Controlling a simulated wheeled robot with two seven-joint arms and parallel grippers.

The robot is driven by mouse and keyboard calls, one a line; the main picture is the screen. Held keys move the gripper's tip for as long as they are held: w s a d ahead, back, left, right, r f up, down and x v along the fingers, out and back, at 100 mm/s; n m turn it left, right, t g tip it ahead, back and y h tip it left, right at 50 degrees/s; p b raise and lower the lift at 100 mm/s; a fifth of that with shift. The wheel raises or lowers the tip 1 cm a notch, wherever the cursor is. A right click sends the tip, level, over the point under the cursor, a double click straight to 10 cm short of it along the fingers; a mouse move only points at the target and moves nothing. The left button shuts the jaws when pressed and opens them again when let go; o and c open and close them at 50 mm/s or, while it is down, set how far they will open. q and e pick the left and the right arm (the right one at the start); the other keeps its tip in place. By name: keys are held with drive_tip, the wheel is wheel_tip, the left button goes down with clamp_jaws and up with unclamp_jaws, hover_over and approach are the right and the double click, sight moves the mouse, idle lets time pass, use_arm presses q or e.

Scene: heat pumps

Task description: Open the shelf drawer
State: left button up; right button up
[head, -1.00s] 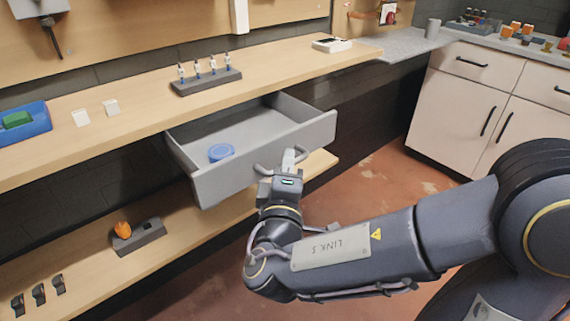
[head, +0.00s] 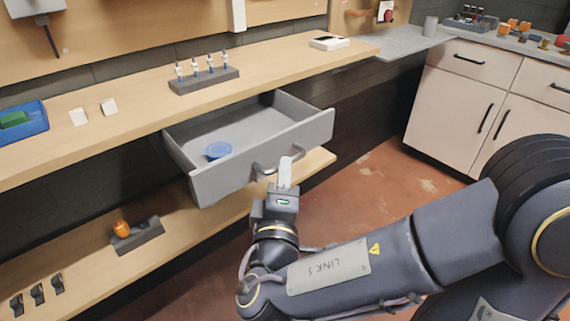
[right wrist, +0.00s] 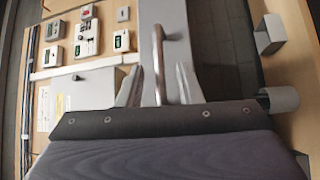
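The grey shelf drawer (head: 262,152) is pulled out from under the wooden worktop, with a round blue object (head: 218,150) inside. Its curved metal handle (head: 263,169) is on the front panel. My right gripper (head: 285,172) is at the right end of the handle in the head view. In the right wrist view the two fingers (right wrist: 158,88) are apart, with the handle (right wrist: 158,55) showing between and beyond them; they do not look clamped on it. My left gripper is not in view.
The worktop (head: 135,110) holds a rack of small bottles (head: 204,80) and a blue tray (head: 20,121). A lower shelf (head: 85,259) carries an orange item (head: 121,227) on a dark block. White cabinets (head: 463,105) stand at right. The floor in front is clear.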

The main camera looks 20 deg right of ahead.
drive_tip(key=v, duration=0.4)
idle(0.3)
